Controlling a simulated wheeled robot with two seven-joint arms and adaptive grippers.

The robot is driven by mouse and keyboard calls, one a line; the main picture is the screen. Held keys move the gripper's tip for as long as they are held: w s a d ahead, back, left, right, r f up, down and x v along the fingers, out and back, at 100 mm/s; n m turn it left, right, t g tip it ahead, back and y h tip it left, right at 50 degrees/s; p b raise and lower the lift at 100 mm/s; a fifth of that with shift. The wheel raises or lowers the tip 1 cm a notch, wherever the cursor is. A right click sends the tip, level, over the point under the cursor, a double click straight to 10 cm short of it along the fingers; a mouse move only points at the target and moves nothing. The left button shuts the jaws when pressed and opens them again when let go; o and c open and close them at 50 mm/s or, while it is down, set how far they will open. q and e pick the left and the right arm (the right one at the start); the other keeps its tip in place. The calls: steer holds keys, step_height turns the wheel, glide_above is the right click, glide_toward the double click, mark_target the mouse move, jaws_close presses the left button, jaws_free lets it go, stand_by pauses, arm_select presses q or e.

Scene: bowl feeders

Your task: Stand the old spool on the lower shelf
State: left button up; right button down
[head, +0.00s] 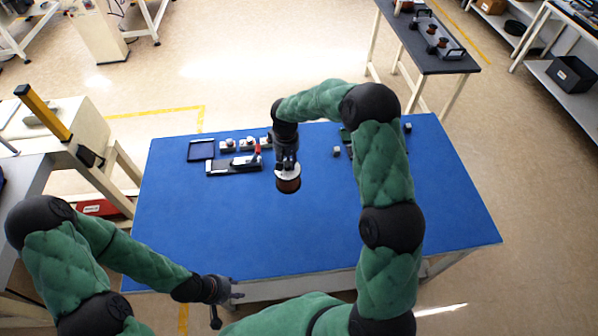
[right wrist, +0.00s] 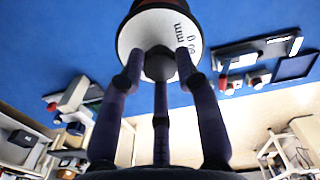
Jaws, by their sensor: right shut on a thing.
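The spool (head: 288,184) has a white top flange and a dark reddish-brown winding. My right gripper (head: 287,164) is shut on it and holds it over the blue table, apparently just above the surface. In the right wrist view the fingers close on the hub of the white flange (right wrist: 157,32), which carries printed figures and "mm". My left gripper (head: 232,290) is empty, fingers apart, at the table's front edge. A rack at the right edge has a lower shelf (head: 545,72) with a black bin on it; I cannot tell whether this is the task's shelf.
The blue table (head: 220,230) is clear at front and left. A dark tray (head: 201,150), a black fixture (head: 232,165) and small parts stand at its back. A cart stands at left.

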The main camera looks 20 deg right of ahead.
steer(key=w+d+f+p, duration=0.2)
steer(key=w+d+f, duration=0.1)
steer(key=d+f, duration=0.9)
steer(key=shift+d+f+p, duration=0.2)
steer(key=shift+d+p, duration=0.15)
steer(key=shift+d, duration=0.35)
steer(key=shift+f, duration=0.15)
steer(key=c, duration=0.9)
jaws_free()
steer(key=shift+s+a+f, duration=0.1)
